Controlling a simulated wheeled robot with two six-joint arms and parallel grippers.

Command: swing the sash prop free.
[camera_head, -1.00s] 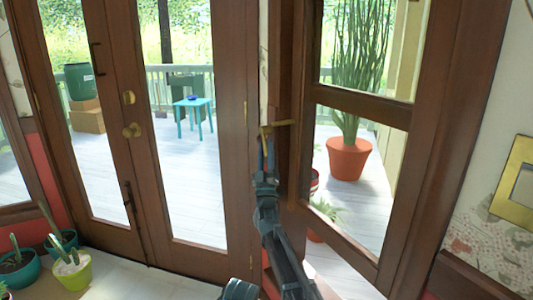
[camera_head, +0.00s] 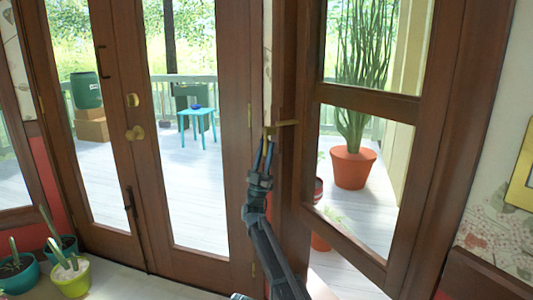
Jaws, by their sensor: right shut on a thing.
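The sash prop (camera_head: 286,123) is a short brass bar at the left edge of the brown window sash (camera_head: 365,102), at the height of its cross rail. My right gripper (camera_head: 268,142) comes up from below and is shut on the bar's left end. The bar's right end reaches the sash frame. The fingers partly hide the held end. My left gripper is not in view.
Brown glazed double doors (camera_head: 192,258) with brass knobs stand left of the window. Potted plants (camera_head: 72,280) sit at the lower left. A gold picture frame (camera_head: 520,190) hangs at the right. A cactus pot (camera_head: 352,168) stands outside.

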